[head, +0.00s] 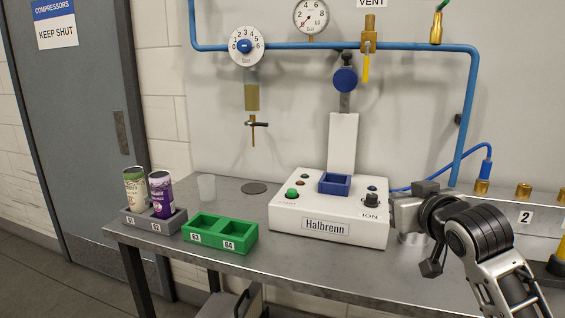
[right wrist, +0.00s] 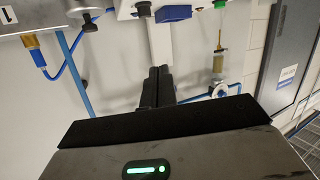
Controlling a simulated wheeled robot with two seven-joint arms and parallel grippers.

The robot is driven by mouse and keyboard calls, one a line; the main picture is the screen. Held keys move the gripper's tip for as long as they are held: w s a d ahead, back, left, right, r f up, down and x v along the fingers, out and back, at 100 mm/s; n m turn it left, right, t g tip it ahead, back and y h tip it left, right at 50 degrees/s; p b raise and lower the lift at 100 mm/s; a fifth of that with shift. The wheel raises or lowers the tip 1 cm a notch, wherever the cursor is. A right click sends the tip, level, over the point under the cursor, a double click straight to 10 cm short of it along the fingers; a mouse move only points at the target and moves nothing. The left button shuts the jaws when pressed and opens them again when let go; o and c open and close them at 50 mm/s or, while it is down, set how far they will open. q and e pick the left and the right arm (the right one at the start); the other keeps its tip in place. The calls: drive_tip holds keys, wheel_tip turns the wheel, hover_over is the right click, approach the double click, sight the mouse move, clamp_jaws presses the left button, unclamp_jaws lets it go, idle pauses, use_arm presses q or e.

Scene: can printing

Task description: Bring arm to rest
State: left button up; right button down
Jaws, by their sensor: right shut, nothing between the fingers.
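My right arm comes in from the lower right in the head view. Its gripper (head: 402,214) is at the right side of the white Halbrenn machine (head: 300,212), near its black knob (head: 371,199). I cannot tell whether it touches the machine. In the right wrist view the two dark fingers (right wrist: 158,84) are together with nothing between them. My left gripper is in neither view.
A grey holder (head: 180,217) with two cans (head: 160,193) and an empty green holder (head: 218,243) stand on the metal table (head: 270,272). Blue pipes (head: 410,46) run along the wall. The table's front centre is clear.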

drive_tip(key=s+a+f+g+y+b, duration=0.1)
drive_tip(key=s+a+f, duration=0.1)
drive_tip(key=f, duration=0.5)
drive_tip(key=s+a+f, duration=0.1)
drive_tip(key=s+f, duration=0.1)
drive_tip(key=f, duration=0.5)
drive_tip(key=s+a+f+g+b, duration=0.1)
drive_tip(key=s+a+f, duration=0.2)
drive_tip(key=s+f, duration=0.9)
drive_tip(key=s+a+f+g+y+b, duration=0.1)
drive_tip(key=s+a+f+g+b, duration=0.1)
drive_tip(key=s+f, duration=0.9)
drive_tip(key=shift+s+a+f+g, duration=0.3)
drive_tip(key=shift+s+a+f, duration=0.15)
drive_tip(key=shift+s, duration=0.35)
